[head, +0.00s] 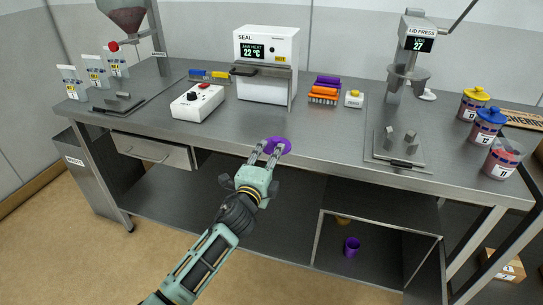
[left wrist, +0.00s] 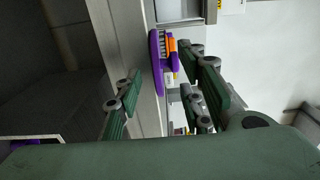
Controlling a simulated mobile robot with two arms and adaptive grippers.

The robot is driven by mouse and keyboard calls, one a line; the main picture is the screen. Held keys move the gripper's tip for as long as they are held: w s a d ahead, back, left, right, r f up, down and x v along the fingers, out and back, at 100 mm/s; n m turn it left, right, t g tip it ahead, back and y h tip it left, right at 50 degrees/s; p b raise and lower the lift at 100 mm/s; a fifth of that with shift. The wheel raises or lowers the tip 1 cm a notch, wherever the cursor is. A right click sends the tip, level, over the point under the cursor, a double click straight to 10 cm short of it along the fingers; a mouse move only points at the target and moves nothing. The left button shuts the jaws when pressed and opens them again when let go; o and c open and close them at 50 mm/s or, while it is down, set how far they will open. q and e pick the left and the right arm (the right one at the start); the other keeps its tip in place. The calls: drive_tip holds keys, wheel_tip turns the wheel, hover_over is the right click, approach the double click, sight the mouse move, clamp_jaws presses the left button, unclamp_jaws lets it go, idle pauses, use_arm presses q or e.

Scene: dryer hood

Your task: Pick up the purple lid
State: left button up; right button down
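The purple lid (head: 285,146) is at the front edge of the steel bench, right at the fingertips of my left gripper (head: 268,149). In the left wrist view the lid (left wrist: 155,65) appears nearly edge-on, as a thin purple strip along the bench edge. The fingers of my left gripper (left wrist: 160,100) stand wide apart on either side of the lid's line, with clear gaps, so it is open. The fingers hide part of the lid in the head view. My right gripper is not in view.
Behind the lid, a purple and orange stack (head: 325,90), a white switch box (head: 197,102) and a sealing machine (head: 265,65) stand on the bench (head: 300,125). A lid press (head: 404,90) stands right. A purple cup (head: 351,246) is in the compartment below. The bench around the lid is clear.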

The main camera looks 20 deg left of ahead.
use_arm(q)
drive_tip(key=shift+w, duration=0.35)
clamp_jaws()
idle(0.5)
idle(0.4)
wheel_tip(320, 180, up, 3)
drive_tip(key=p, duration=0.2)
drive_tip(key=shift+f+p, duration=0.1)
drive_tip(key=shift+p, duration=0.25)
drive_tip(key=shift+s+f, duration=0.1)
drive_tip(key=shift+f, duration=0.05)
drive_tip(key=shift+s, duration=0.25)
drive_tip(key=s+r+p, duration=0.5)
drive_tip(key=s+p, duration=0.2)
drive_tip(key=s, duration=0.6)
drive_tip(key=shift+s+a, duration=0.25)
